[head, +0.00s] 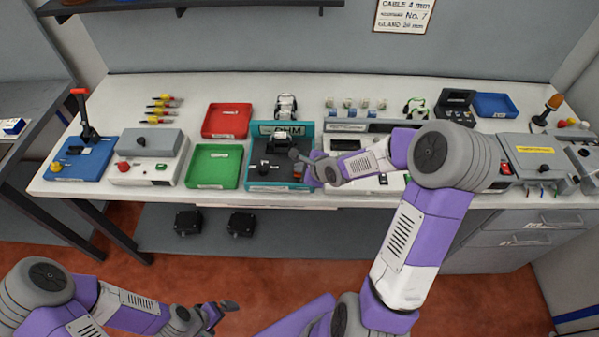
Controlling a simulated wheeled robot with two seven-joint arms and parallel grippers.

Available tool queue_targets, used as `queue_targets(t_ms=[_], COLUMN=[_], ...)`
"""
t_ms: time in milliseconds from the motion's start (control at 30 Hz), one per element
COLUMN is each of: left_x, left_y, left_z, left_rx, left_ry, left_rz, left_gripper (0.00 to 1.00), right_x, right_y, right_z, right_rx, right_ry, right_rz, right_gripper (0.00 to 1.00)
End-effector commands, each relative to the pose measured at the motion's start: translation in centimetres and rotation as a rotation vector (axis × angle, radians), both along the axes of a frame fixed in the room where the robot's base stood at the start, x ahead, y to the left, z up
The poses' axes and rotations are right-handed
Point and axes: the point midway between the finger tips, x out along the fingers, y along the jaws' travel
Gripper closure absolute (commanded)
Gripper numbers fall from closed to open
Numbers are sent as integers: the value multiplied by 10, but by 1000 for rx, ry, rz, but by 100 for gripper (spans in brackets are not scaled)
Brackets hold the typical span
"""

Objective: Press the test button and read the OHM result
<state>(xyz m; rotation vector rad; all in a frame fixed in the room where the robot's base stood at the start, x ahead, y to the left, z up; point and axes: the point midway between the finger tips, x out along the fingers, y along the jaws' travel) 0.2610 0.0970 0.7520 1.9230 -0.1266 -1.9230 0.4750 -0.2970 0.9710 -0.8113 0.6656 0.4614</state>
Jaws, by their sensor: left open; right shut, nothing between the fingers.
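The OHM tester (262,184) is a teal-framed station with a dark top, in the middle of the bench. The OHM sign (294,129) is partly covered by a dark device in front of it, and I cannot read a result. A small black knob (264,170) sits at the tester's front. My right gripper (294,156) is shut and empty over the right part of the tester. A small orange-red part shows just below it; I cannot tell whether this is the test button or whether the fingers touch it. My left gripper (230,306) is open, low in front of the bench.
Left of the tester are a green tray (213,167), a red tray (226,122), a grey-lidded box (146,143) and a blue base with a red-handled lever (79,93). Right of it, my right arm covers part of another station. The bench's front left strip is fairly clear.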

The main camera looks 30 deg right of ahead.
Motion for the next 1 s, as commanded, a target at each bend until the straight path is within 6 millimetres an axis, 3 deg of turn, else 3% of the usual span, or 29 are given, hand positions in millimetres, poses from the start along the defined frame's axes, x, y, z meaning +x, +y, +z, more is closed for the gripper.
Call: queue_targets(t_ms=[567,1000], left_x=[0,0], left_y=[0,0], left_z=[-3,3], left_rx=[0,0], left_ry=[0,0], left_rz=[0,0], left_gripper=[0,0], right_x=[0,0], right_y=[0,0], right_z=[-8,-2], right_rx=[0,0], right_ry=[1,2], right_rz=[0,-1], right_gripper=[100,100])
